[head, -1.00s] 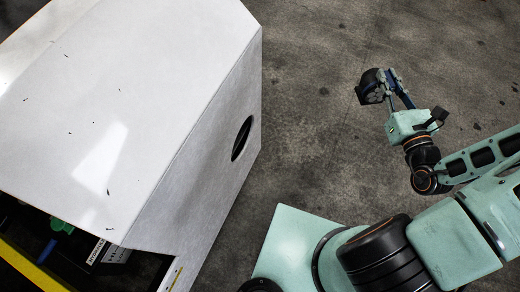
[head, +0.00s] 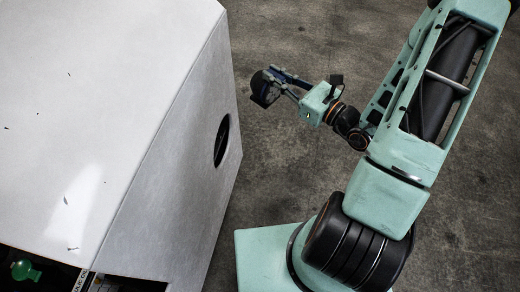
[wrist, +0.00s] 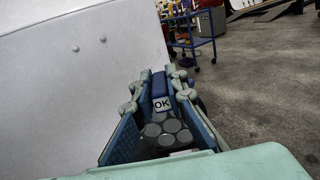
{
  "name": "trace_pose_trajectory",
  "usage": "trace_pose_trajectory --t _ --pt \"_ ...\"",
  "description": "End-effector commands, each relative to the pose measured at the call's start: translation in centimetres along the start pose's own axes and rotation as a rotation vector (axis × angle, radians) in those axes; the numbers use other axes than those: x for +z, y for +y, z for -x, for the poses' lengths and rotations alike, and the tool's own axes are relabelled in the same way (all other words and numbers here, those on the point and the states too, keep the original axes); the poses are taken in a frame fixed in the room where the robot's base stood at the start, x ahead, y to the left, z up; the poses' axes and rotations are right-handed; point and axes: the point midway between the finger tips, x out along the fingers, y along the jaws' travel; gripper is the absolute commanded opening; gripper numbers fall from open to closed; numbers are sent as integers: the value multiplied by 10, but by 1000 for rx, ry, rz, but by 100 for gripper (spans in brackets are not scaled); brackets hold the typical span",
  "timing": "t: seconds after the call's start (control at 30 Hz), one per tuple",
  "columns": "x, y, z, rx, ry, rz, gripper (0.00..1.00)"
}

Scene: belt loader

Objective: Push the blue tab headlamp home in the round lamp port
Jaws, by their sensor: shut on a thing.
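The headlamp is a dark, round-faced unit (head: 263,91) held at the end of my arm in the head view. In the wrist view its dark back with several round bosses (wrist: 168,133) sits between the fingers, with a blue tab (wrist: 160,88) and an "OK" label beyond. My gripper (head: 273,82) is shut on it; the blue-padded fingers (wrist: 160,108) flank it. The round lamp port (head: 222,141) is a dark hole in the side face of the white housing. The headlamp is apart from that face, right of and above the port in the head view. The port is not visible in the wrist view.
The white housing (head: 120,100) fills the left of the head view. A green knob (head: 25,270) shows in an open bay at its lower left. A blue cart (wrist: 193,42) stands farther off in the wrist view. Bare concrete floor lies right of the housing.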

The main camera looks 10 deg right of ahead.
Motion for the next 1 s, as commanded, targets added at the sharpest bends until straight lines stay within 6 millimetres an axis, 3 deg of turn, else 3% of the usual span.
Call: trace_pose_trajectory --t 0.03,0.7,1.0 --pt "-24 3 -1 25 -2 3 0" --pt "-172 52 5 358 -1 1 0" --pt "-218 67 12 473 -2 0 0"
